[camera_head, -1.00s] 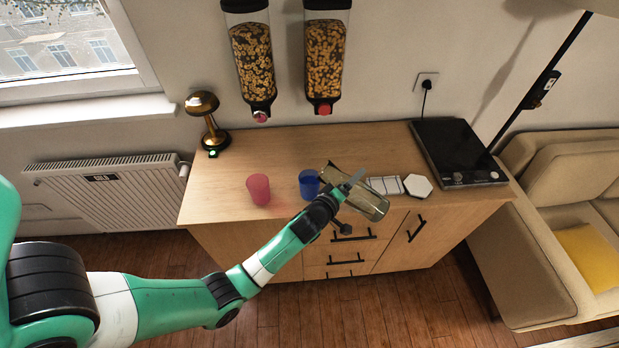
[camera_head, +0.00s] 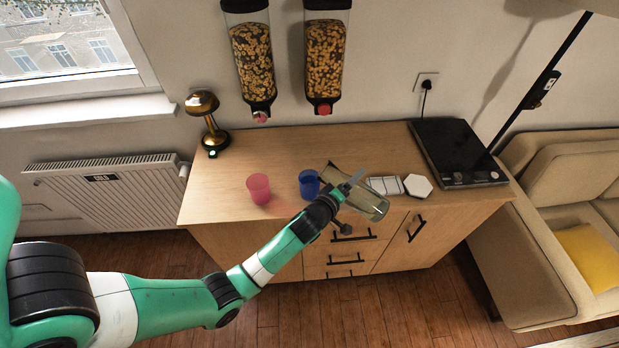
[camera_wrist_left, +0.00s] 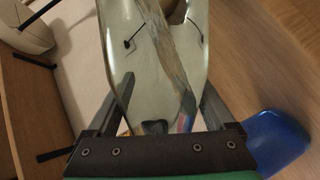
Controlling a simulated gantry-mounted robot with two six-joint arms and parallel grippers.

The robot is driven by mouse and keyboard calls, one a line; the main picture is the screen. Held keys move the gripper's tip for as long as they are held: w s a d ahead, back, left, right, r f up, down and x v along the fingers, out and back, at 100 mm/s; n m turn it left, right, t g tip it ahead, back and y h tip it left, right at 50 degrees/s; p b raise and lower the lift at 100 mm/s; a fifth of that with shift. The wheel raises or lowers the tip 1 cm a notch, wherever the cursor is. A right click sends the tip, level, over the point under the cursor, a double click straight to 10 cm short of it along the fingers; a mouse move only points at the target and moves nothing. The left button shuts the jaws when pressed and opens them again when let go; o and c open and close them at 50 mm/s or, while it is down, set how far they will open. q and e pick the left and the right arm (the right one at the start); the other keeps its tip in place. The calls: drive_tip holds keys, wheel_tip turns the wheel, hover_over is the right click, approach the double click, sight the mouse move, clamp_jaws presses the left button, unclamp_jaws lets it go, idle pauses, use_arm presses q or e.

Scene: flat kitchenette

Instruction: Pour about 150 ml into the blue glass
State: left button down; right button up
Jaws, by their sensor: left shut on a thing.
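The blue glass (camera_head: 309,183) stands upright on the wooden counter, and in the left wrist view it shows at the lower right (camera_wrist_left: 278,140), partly hidden by my gripper. My left gripper (camera_head: 340,195) is shut on a clear, greenish glass vessel (camera_head: 366,204). The vessel is tilted, with its narrower end toward the blue glass and its wide end low at the right. In the left wrist view the vessel (camera_wrist_left: 150,60) fills the space between my fingers (camera_wrist_left: 160,110). I cannot tell how much liquid is in the vessel or in the blue glass. My right gripper is not in view.
A pink glass (camera_head: 258,188) stands left of the blue one. White tiles (camera_head: 386,185) and a hexagonal piece (camera_head: 417,186) lie to the right, before a black hob (camera_head: 455,152). Cereal dispensers (camera_head: 253,62) hang above.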

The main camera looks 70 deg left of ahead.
sight(345, 177)
use_arm(q)
drive_tip(key=shift+r, duration=0.2)
drive_tip(key=shift+r, duration=0.25)
drive_tip(key=r+m, duration=0.1)
drive_tip(key=m+g+p, duration=0.1)
drive_tip(key=a+r+m+y+p, duration=0.1)
drive_tip(key=shift+s+r+m, duration=0.3)
drive_tip(key=shift+s, duration=0.1)
drive_tip(key=shift+w+d+m+g+y, duration=0.2)
drive_tip(key=shift+m+g+y, duration=0.1)
drive_tip(key=shift+m+g, duration=0.3)
drive_tip(key=shift+w+d+r+m+y+b, duration=0.1)
drive_tip(key=shift+m+y+b, duration=0.2)
drive_tip(key=shift+m+b, duration=0.4)
drive_tip(key=shift+d+f+m+g+y+b, duration=0.2)
drive_tip(key=shift+m+g+y+b, duration=0.35)
drive_tip(key=shift+m, duration=0.65)
drive_tip(key=shift+a+m, duration=0.1)
drive_tip(key=shift+m, duration=0.3)
